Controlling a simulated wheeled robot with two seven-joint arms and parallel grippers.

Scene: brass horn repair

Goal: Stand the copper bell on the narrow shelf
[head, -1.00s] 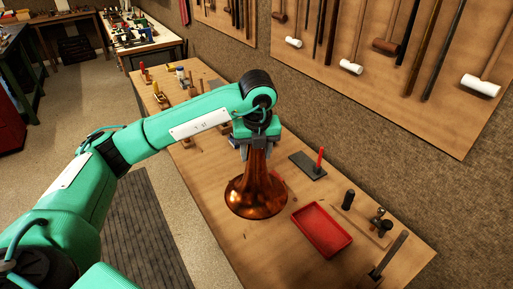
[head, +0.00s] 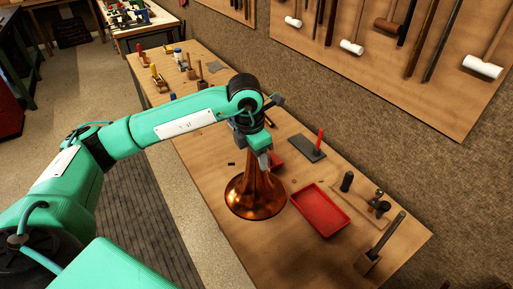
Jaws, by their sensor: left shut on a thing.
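The copper bell (head: 254,196) is in the middle of the head view, upright with its wide flare down and its narrow neck up. It appears over the near part of the wooden bench; I cannot tell whether its rim touches the bench top. My left gripper (head: 262,160) is above it, pointing down and shut on its neck, which the fingers partly hide. My right gripper is out of view. I cannot make out a narrow shelf in this view.
A red tray (head: 319,210) lies on the bench right of the bell. Mallets hang on the wall board (head: 435,88). Bare bench lies in front of the tray.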

